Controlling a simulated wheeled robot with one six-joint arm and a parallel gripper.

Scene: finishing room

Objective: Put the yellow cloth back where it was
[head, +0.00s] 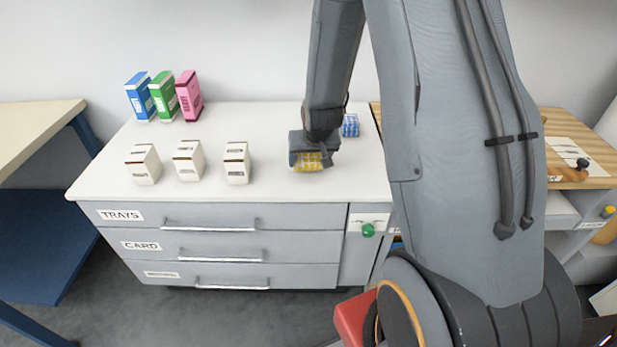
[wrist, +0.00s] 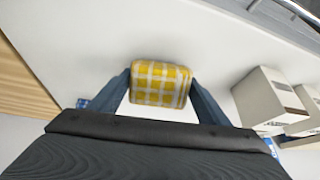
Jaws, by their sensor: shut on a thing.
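The yellow checked cloth (wrist: 160,83) is a folded or rolled bundle between my two fingers in the wrist view. In the head view the cloth (head: 307,162) shows under my gripper (head: 308,156), over the right part of the white cabinet top (head: 270,150). My gripper (wrist: 160,88) is shut on the cloth. I cannot tell whether the cloth touches the top. A blue checked cloth (head: 350,125) lies on the top behind and to the right of my gripper, partly hidden by my arm.
Three white boxes (head: 188,160) stand in a row left of my gripper. Blue, green (head: 164,96) and pink boxes stand at the back left. Drawers (head: 210,240) with bar handles and a green knob (head: 368,230) are below. A wooden surface (head: 570,165) lies right. The middle top is clear.

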